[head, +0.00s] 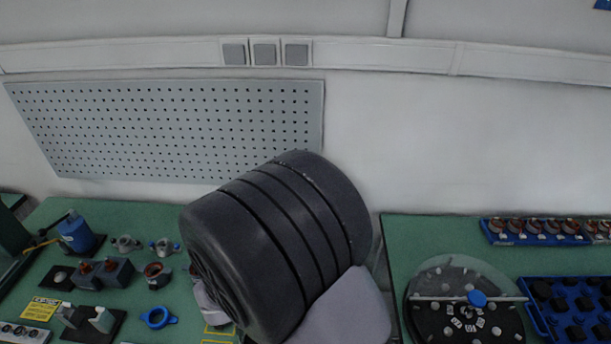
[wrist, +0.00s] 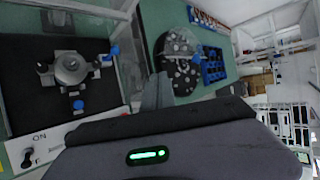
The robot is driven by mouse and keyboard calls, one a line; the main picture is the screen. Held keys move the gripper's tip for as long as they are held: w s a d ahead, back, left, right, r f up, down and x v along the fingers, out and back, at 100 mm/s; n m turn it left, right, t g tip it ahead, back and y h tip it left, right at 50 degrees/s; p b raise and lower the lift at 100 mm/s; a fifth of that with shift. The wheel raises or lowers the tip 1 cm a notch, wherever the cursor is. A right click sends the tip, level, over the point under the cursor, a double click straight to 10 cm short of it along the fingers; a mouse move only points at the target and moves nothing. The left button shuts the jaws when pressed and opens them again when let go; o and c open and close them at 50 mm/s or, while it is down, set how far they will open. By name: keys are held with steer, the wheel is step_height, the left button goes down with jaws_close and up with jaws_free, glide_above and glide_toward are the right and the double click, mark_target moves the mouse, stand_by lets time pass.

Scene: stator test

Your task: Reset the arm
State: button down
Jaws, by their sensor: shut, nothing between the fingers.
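My gripper (wrist: 157,90) shows in the wrist view, with its dark body and a green light below it. Its fingers look closed and hold nothing. It is up in the air, apart from the benches. In the head view, my dark grey arm fills the middle and hides part of the green benches. My gripper cannot be made out there.
A round black plate fixture (head: 465,310) and a blue tray of dark parts (head: 570,308) are on the right bench. A blue rack (head: 545,232) stands behind. A blue motor (head: 75,232) and small parts are at left. In the wrist view, a clamp fixture (wrist: 72,68) sits beside a panel marked ON.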

steer(key=s+d+m+g+y+b, duration=0.4)
steer(key=s+d+m+b, duration=0.4)
steer(key=m, duration=1)
steer(key=s+r+m+t+y+b, duration=0.1)
steer(key=s+m+t+y+b, duration=0.1)
steer(key=m, duration=1)
steer(key=s+r+m+t+y+b, duration=0.1)
steer(key=s+m+t+y+b, duration=0.1)
steer(key=m, duration=1)
steer(key=s+y+b, duration=0.1)
steer(key=y+b, duration=0.1)
steer(key=y, duration=0.1)
steer(key=shift+s+a+r+t, duration=0.25)
steer(key=shift+s+a+t, duration=0.05)
steer(key=shift+s+a, duration=0.05)
